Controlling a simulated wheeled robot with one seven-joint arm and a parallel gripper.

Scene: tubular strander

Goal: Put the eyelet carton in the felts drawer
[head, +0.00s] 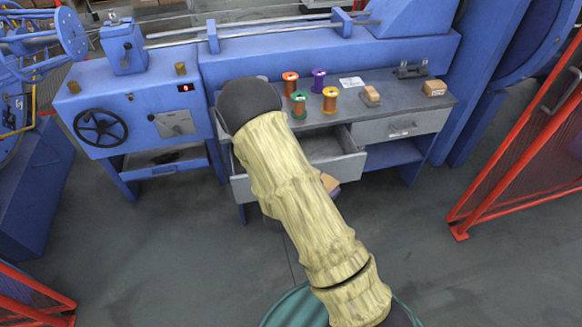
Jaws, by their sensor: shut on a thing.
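My sleeved arm reaches up across the bench front, and its black joint covers the bench's left end. My gripper is hidden behind the arm. A small tan, box-like thing (330,183) peeks out at the sleeve's right edge, low in front of the open drawer; the arm hides most of it. I cannot tell if it is the eyelet carton or if it is held. The open grey drawer (348,167) is pulled out under the bench and its visible inside looks bare. A closed grey drawer (398,127) is to its right. No drawer label is readable.
On the bench top (420,104) stand several coloured spools (330,100), a small tan block (371,95), a tan carton (435,88) and a white paper (351,82). A red mesh guard (530,150) stands at right. The floor between is clear.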

